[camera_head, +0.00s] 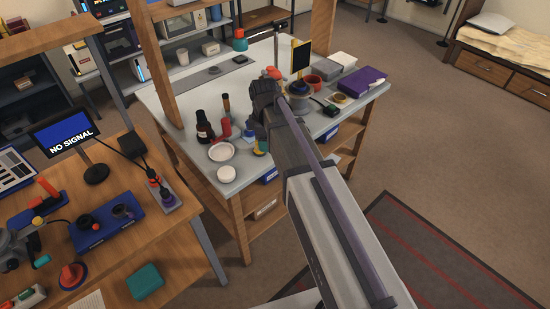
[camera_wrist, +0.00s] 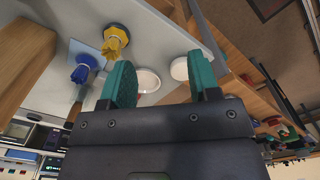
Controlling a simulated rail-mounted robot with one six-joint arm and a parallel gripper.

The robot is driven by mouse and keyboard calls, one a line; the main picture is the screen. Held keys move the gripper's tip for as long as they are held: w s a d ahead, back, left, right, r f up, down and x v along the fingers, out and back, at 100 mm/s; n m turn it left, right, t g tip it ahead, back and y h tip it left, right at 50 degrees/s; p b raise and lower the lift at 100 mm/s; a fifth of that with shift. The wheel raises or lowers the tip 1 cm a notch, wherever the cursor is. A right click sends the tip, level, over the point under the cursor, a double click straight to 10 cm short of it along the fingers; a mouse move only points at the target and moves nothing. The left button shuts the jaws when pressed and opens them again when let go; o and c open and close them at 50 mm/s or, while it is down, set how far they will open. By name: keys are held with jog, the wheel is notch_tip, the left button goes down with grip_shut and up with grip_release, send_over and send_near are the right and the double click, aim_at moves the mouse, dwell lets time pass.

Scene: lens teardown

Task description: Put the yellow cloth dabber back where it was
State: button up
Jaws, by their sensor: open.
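The yellow cloth dabber (camera_wrist: 116,38) shows in the wrist view on the pale worktop, its bunched cloth over a round yellow base. Beside it is a similar blue cloth dabber (camera_wrist: 84,66) on a light blue square. My gripper (camera_wrist: 163,80) has its two teal fingers wide apart with nothing between them. The yellow dabber lies past the left finger in that view, apart from it. In the head view my gripper (camera_head: 264,92) is over the worktop, its fingertips hidden by my arm.
On the worktop (camera_head: 185,98), a white dish (camera_head: 221,152), a round white pad (camera_head: 227,174), a dark bottle (camera_head: 204,127) and a red bottle (camera_head: 225,128) stand left of my arm. A purple box (camera_head: 361,82) and a red cup (camera_head: 313,82) are at the right. A wooden post (camera_head: 157,65) rises at the left.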

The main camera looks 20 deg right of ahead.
jog(key=s+m, duration=1.4)
jog(key=s, duration=0.1)
jog(key=shift+s, duration=0.25)
